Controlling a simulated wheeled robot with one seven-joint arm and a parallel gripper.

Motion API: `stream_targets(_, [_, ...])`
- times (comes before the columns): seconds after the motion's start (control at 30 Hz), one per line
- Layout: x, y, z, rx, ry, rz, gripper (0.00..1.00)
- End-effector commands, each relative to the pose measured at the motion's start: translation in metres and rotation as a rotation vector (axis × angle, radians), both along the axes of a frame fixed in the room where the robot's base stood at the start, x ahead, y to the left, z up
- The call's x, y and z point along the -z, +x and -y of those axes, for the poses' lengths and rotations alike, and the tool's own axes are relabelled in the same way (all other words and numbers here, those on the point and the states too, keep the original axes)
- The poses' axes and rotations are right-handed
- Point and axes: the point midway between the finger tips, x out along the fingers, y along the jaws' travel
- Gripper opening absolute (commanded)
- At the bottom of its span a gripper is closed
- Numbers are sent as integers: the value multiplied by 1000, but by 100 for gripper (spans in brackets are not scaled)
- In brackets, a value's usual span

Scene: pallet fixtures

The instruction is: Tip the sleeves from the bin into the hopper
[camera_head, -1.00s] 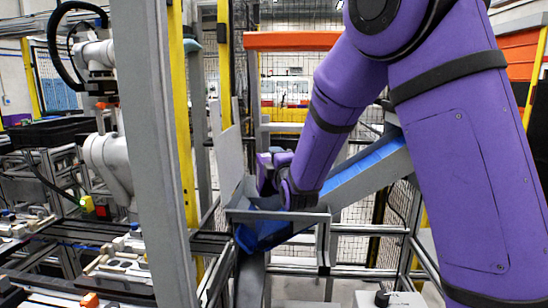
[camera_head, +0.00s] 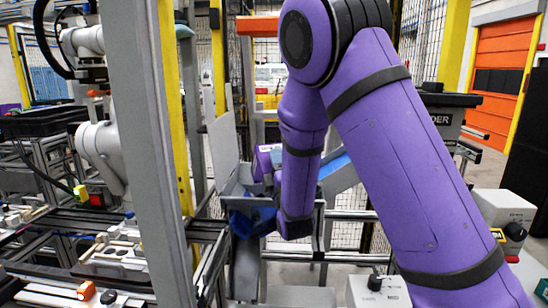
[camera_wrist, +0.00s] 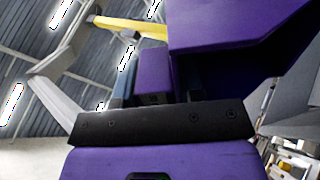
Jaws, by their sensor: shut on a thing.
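In the wrist view my gripper (camera_wrist: 160,90) has its two dark fingers on either side of a purple block (camera_wrist: 155,72). This block appears to be part of the large purple bin (camera_wrist: 240,35) beyond the fingers, which is tilted against the ceiling. In the head view a small purple part (camera_head: 266,158) shows above the grey hopper (camera_head: 243,188), left of my forearm. I cannot tell there which part is bin and which is gripper. Blue surfaces (camera_head: 252,220) show in and below the hopper. No sleeves can be made out.
A grey post (camera_head: 150,150) stands close in front on the left, with a yellow post beside it. A white robot arm (camera_head: 100,155) and a fixture line lie beyond. A grey chute with blue lining (camera_head: 333,165) is behind my arm. Control boxes (camera_head: 378,290) stand at lower right.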

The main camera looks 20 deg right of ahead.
Motion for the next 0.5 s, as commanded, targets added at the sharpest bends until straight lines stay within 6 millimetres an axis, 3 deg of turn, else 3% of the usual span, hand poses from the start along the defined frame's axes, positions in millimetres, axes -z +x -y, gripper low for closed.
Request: stream_targets(0.5, [20,-8,1,7,4,84,8])
